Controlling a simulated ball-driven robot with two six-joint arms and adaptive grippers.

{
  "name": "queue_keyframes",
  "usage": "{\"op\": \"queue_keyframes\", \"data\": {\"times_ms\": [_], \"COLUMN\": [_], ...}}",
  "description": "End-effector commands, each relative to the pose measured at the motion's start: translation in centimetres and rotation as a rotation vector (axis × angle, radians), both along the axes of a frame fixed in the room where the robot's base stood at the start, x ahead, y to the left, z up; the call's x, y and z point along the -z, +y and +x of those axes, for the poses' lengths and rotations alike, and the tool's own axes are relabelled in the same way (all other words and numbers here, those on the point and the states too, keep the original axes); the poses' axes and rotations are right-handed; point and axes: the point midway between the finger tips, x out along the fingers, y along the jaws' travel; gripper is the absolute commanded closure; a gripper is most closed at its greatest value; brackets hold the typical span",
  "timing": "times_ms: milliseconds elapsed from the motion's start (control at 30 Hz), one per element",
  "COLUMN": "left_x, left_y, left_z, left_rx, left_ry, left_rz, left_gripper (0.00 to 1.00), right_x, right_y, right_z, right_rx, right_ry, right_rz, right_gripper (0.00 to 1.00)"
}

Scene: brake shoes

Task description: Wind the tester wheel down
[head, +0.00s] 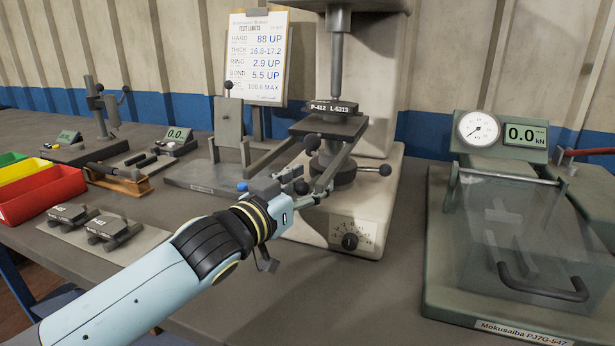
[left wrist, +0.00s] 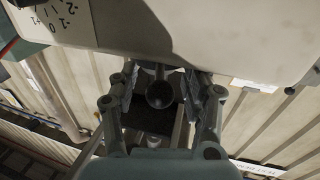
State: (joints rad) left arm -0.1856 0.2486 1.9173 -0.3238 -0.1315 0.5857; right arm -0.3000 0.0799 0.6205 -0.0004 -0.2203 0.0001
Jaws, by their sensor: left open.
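The tester (head: 380,215) is a pale machine with a column and a dial at its front. Its wheel (head: 345,172) is a dark hub with ball-ended spokes; one ball (head: 385,170) sticks out to the right. A labelled block, P-412 L-5313 (head: 333,107), sits on the dark plate under the spindle. My left gripper (head: 326,158) reaches in at the wheel's left side with its fingers apart. In the left wrist view a dark round knob (left wrist: 160,94) shows between the open fingers; I cannot tell whether they touch it. My right gripper is not in view.
A green-grey press (head: 525,235) with a clear guard and 0.0 kN display stands at the right. A stand (head: 228,135) and limits sheet (head: 257,60) are behind my arm. Coloured bins (head: 45,195) and two brake pads (head: 90,222) are at left.

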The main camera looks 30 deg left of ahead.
Motion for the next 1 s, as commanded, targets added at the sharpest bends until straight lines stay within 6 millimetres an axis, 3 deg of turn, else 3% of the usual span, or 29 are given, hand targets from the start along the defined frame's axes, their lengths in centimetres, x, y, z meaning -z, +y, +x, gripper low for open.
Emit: {"op": "queue_keyframes", "data": {"times_ms": [200, 567, 1000], "left_x": [0.07, 0.05, 0.04], "left_y": [0.00, 0.01, 0.03], "left_z": [0.01, -0.01, 0.01], "left_rx": [0.000, 0.000, -0.001], "left_ry": [0.000, 0.000, 0.000], "left_rz": [0.000, 0.000, 0.001], "left_gripper": [0.54, 1.00, 1.00], "right_x": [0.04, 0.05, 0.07], "right_y": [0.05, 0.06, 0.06], "right_z": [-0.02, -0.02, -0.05], "right_rx": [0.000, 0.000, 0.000], "right_ry": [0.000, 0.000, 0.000], "right_rz": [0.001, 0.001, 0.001], "right_gripper": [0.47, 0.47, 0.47]}}
